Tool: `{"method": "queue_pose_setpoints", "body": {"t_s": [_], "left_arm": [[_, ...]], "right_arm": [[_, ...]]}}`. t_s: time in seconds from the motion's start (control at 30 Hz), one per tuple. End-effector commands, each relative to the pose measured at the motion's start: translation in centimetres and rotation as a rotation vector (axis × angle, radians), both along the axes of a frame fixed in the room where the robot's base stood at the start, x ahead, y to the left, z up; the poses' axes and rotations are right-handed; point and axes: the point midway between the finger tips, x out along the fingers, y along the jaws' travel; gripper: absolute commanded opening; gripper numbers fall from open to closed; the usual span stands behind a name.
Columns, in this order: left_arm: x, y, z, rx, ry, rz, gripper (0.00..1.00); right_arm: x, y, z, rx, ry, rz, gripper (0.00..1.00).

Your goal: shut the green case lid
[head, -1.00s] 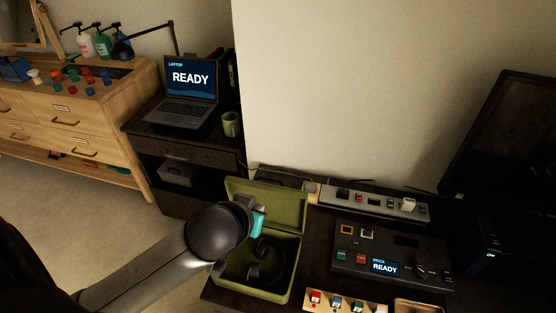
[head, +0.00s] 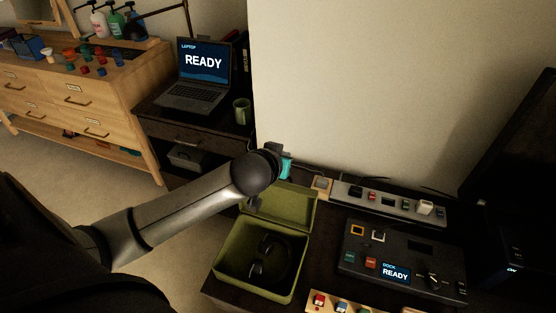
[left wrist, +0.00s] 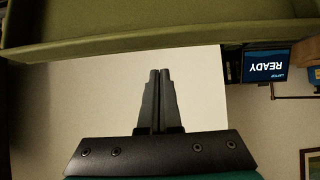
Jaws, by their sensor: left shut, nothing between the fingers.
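The green case (head: 232,278) stands open on the dark table, with dark headphones (head: 290,255) inside. Its green lid (head: 292,207) is raised at the back of the case. My left gripper (head: 285,166) is at the lid's upper back edge in the head view; its fingertips are hidden there. In the left wrist view, the gripper (left wrist: 159,72) is shut and empty. A green case surface (left wrist: 140,35) crosses the top of that view, apart from the fingertips in the picture; I cannot tell the true gap. My right gripper is not in view.
A dock panel (head: 405,262) and a power strip (head: 390,203) lie right of the case. Small coloured buttons (head: 340,304) sit at the front edge. The laptop (head: 203,75) and green mug (head: 242,111) stand on a cabinet behind left. A pale wall rises behind.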

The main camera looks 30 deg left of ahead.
Motion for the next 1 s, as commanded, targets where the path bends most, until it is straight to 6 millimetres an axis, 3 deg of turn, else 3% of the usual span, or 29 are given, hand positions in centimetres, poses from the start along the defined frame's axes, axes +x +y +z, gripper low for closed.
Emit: {"method": "queue_pose_setpoints", "body": {"t_s": [0.07,0.3,0.5,1.0], "left_arm": [[1.0,0.2,-0.8,0.000,0.000,0.001,0.00],[-1.8,-0.4,-1.6,0.000,0.003,-0.002,0.00],[-2.7,-0.7,-1.8,-0.001,0.001,-0.002,0.00],[-2.5,-0.7,-1.9,0.000,-0.010,-0.001,0.00]], "right_arm": [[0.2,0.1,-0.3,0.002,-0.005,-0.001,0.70],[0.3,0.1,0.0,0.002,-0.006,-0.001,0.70],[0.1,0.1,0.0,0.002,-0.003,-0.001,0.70],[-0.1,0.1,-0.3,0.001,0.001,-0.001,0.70]]}}
